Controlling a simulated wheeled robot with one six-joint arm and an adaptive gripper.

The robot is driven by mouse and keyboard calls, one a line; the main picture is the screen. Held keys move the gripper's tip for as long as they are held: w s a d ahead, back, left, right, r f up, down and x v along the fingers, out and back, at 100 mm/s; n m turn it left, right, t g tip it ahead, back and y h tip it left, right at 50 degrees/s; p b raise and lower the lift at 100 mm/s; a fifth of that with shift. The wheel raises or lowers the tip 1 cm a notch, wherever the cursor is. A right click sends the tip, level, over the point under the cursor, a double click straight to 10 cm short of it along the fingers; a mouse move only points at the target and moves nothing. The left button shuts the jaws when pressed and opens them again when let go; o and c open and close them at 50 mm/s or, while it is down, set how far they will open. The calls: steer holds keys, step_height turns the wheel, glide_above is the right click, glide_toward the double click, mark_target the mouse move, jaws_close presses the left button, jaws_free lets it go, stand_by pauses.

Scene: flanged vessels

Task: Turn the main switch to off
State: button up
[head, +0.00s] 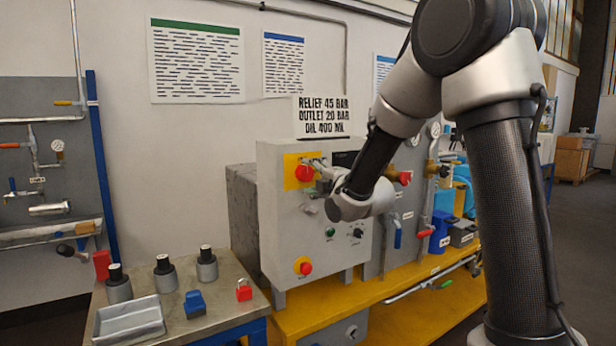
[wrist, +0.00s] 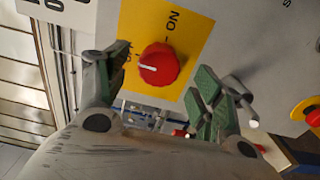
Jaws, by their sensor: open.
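The main switch is a red round knob (head: 303,173) on a yellow plate (head: 291,183), high on the left of the grey control box's front. In the wrist view the knob (wrist: 159,66) shows a white line pointing left, toward a label partly hidden by a finger. The word ON stands above the knob there, turned sideways. My gripper (head: 318,176) is just right of the knob in the head view. In the wrist view my gripper (wrist: 157,78) is open, one finger on each side of the knob; I see a gap, and no clear contact.
A red button (head: 305,268) on yellow sits low on the grey box (head: 283,235). A bench at left holds a metal tray (head: 129,320), several dark-topped cylinders, a blue block (head: 195,303) and a red padlock (head: 244,290). Valves and pipes stand right of the box.

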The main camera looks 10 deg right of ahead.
steer(key=v, duration=0.8)
steer(key=shift+s, duration=0.4)
steer(key=shift+d, duration=0.1)
steer(key=s+d+f+m+g+h, duration=0.2)
steer(key=f+m+g, duration=0.15)
steer(key=f, duration=0.35)
steer(key=s+d+f+m+g+h, duration=0.2)
steer(key=s+f+m+g, duration=0.1)
steer(key=f+m, duration=0.25)
steer(key=s+d+f+m+g+h, duration=0.1)
steer(key=s+d+f+m+g, duration=0.25)
steer(key=s+m, duration=0.4)
steer(key=s+d+r+m+g, duration=0.1)
steer(key=s+r, duration=0.3)
steer(key=s, duration=0.6)
steer(key=s+d+r+m+g, duration=0.2)
steer(key=s+r+m, duration=0.2)
steer(key=s, duration=0.6)
steer(key=shift+s+d+r+h, duration=0.25)
steer(key=shift+d+r+h, duration=0.1)
steer(key=shift+r, duration=0.3)
